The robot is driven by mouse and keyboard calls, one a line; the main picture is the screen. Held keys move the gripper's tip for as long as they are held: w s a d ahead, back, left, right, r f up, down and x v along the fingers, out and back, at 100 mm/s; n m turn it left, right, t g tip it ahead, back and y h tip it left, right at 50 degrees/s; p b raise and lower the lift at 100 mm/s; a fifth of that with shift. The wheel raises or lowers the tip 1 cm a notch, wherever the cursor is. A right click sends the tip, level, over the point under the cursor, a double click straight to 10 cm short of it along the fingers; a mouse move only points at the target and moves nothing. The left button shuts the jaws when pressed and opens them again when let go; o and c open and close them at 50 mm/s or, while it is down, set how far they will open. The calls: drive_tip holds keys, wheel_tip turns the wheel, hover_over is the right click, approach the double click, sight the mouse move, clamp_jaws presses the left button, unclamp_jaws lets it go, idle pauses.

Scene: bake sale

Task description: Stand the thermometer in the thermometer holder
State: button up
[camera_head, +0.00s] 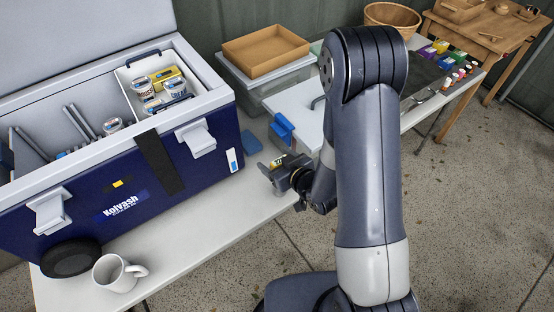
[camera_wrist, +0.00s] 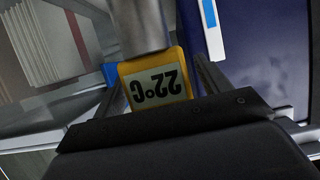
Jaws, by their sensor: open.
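The thermometer (camera_wrist: 158,86) has a yellow head with a dark-on-grey "22°C" display, upside down in the wrist view. A small yellow part of it (camera_head: 278,161) shows at my gripper in the head view. My gripper (camera_head: 270,168) is open, with its fingers on either side of the yellow head in the wrist view (camera_wrist: 157,72). I cannot tell whether either finger touches it. A grey metal cylinder (camera_wrist: 140,25) meets the head; I cannot tell whether it is the thermometer's stem or part of a holder. I cannot make out the thermometer holder for certain.
The open blue cooler (camera_head: 190,165) stands left of my gripper on the white table (camera_head: 205,215). A mug (camera_head: 115,273) and a black round thing (camera_head: 70,258) are at the front left. A clear bin (camera_head: 262,90) with a brown tray (camera_head: 265,50) stands behind.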

drive_tip(key=b+v, duration=0.1)
drive_tip(key=v, duration=1.1)
drive_tip(key=x, duration=1.2)
drive_tip(key=shift+a+f, duration=0.1)
drive_tip(key=shift+f, duration=0.15)
drive_tip(key=shift+f+b, duration=0.25)
drive_tip(key=shift+b, duration=0.2)
drive_tip(key=shift+r+p, duration=0.5)
drive_tip(key=shift+f, duration=0.15)
